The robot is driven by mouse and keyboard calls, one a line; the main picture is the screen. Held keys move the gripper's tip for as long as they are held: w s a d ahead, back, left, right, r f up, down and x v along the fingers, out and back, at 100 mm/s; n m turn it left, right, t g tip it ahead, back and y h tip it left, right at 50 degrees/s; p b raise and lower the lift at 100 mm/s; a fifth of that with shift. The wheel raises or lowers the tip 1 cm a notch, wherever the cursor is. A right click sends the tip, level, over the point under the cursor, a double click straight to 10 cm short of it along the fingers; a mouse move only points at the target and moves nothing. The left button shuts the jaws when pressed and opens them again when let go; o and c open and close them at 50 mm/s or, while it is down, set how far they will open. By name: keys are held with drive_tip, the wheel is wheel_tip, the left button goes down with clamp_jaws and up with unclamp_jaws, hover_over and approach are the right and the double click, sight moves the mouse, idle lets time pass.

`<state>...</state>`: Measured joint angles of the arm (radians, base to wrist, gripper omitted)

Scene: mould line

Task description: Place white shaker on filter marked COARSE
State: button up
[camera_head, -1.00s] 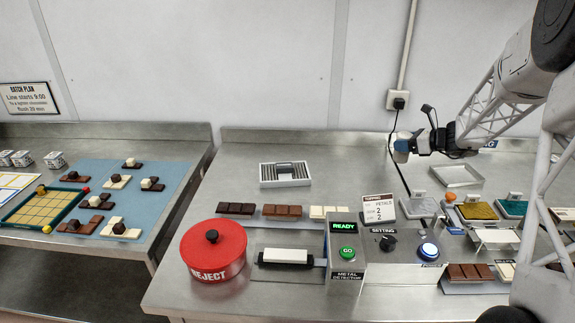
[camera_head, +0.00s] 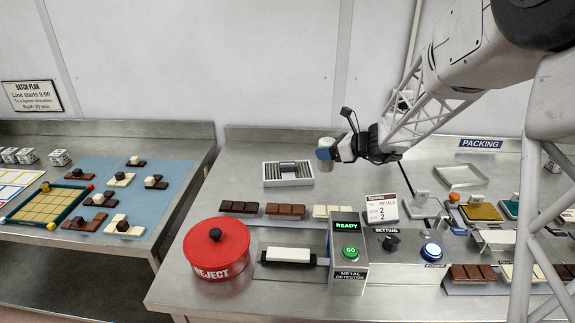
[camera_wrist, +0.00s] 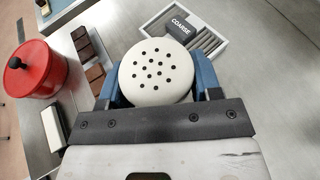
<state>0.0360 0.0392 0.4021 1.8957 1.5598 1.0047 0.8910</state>
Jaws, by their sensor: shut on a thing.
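My gripper (camera_head: 322,154) is shut on the white shaker (camera_wrist: 155,72), whose round white top with several dark holes fills the middle of the wrist view. In the head view the shaker (camera_head: 325,143) is small and held above the bench, partly covered by the blue fingers. The filter marked COARSE (camera_wrist: 217,40) is a pale rectangular frame with grey slats and a dark label; it lies beyond the shaker in the wrist view. In the head view the filter (camera_head: 267,182) lies flat on the bench, left of and below my gripper, apart from the shaker.
A red REJECT pot (camera_head: 216,238) stands at the front left of this bench. Chocolate bars (camera_head: 286,210) lie in a row in front of the filter. A metal detector (camera_head: 348,262) and a petals card (camera_head: 381,208) stand to the right. Bare bench (camera_head: 240,160) lies around the filter.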

drive_tip(key=s+a+g, duration=0.1)
drive_tip(key=s+a, duration=0.4)
drive_tip(key=a, duration=0.3)
drive_tip(key=shift+s+a+n, duration=0.15)
drive_tip(key=shift+a+n, duration=0.1)
drive_tip(key=shift+n, duration=0.15)
drive_tip(key=shift+f, duration=0.1)
hover_over(288, 164)
drive_tip(key=shift+f, duration=0.75)
drive_tip(key=shift+f, duration=0.1)
drive_tip(key=shift+f, duration=1.65)
drive_tip(key=shift+f, duration=0.15)
drive_tip(key=o, duration=1)
